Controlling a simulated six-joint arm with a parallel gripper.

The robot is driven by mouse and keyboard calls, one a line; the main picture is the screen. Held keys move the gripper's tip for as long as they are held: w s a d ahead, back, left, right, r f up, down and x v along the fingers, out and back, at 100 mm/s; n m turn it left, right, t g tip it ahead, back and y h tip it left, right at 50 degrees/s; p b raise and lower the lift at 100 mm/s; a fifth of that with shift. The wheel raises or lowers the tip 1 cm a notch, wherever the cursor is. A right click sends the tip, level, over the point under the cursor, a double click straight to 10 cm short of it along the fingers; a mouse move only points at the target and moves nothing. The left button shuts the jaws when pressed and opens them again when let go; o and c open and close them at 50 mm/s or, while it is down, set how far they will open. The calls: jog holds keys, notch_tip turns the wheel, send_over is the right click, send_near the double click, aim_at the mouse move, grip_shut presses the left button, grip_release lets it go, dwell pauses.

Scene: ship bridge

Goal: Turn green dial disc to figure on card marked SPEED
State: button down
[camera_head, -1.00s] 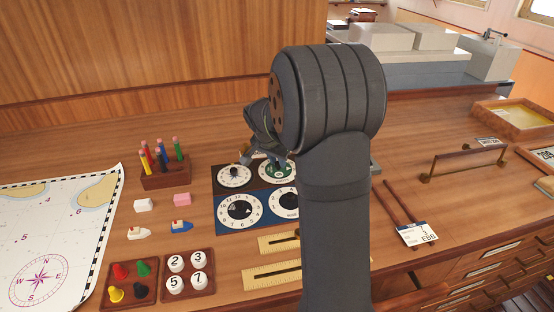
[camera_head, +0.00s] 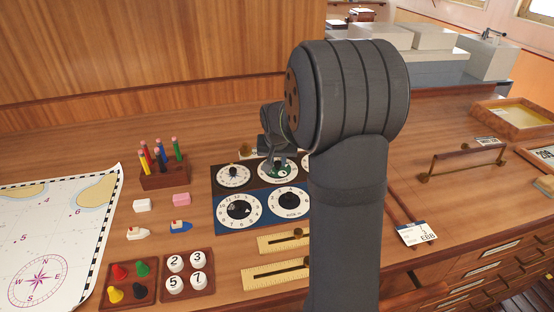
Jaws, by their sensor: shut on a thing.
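The green dial disc (camera_head: 284,174) is in the top row of a dark dial board, inside a white ring of marks. My gripper (camera_head: 280,163) is down over this dial, shut on what looks like its knob; the fingertips are small and partly hidden. The disc's exact pointing and the ring's figures are too small to read. A white card (camera_head: 417,233) lies on the right of the desk with a 3 and the letters EBB. A smaller card (camera_head: 487,141) stands further back, its print unreadable. I cannot make out the word SPEED on any card.
A white-ringed dial (camera_head: 233,175) is left of the green one; another at right is mostly behind my arm. A blue board (camera_head: 262,211) with two dials lies in front. A pencil block (camera_head: 165,177), brass rulers (camera_head: 283,242) and a chart (camera_head: 55,235) surround them.

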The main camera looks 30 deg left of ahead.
jog(key=shift+n+y, duration=0.4)
jog(key=shift+n, duration=0.6)
jog(key=c, duration=1.3)
grip_release()
jog(key=shift+o, duration=0.2)
jog(key=shift+d, duration=0.1)
jog(key=v, duration=1.7)
jog(key=shift+w+r, duration=0.3)
